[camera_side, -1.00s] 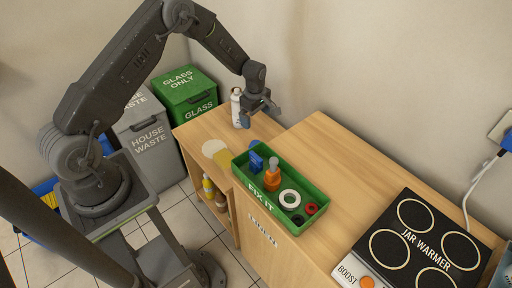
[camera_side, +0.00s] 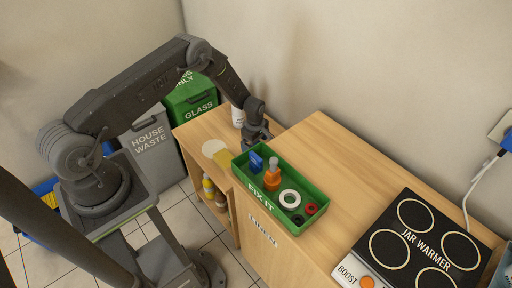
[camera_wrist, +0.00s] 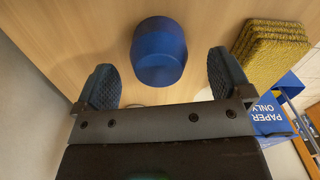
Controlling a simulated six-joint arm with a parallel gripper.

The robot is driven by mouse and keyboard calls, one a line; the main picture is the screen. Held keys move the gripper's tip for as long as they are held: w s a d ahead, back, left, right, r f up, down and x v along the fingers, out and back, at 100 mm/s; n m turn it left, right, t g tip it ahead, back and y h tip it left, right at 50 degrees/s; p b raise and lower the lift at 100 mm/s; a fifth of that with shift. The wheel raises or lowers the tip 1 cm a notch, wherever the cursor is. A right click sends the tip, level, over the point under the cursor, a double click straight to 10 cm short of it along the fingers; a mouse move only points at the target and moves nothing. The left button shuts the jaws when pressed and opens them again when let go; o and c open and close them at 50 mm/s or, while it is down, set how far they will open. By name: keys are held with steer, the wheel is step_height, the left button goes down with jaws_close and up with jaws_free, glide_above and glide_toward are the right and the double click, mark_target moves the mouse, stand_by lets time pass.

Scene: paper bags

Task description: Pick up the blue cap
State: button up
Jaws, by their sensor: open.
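The blue cap (camera_wrist: 158,52) stands on the wooden counter in the wrist view, in line with the gap between my two fingers and a little beyond their tips. My gripper (camera_wrist: 163,78) is open and empty, one finger to each side of the cap, with no contact seen. In the side view my gripper (camera_side: 256,138) is low over the counter, just behind the green tray's back left corner, and hides the cap there.
The green tray (camera_side: 318,196) holds an orange bottle, a white ring and small parts. A white bottle (camera_side: 238,116) stands close behind my gripper. The jar warmer (camera_side: 420,240) is far right.

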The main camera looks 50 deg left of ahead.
step_height(320, 180, down, 2)
steer(key=c, duration=1)
steer(key=shift+r, duration=0.15)
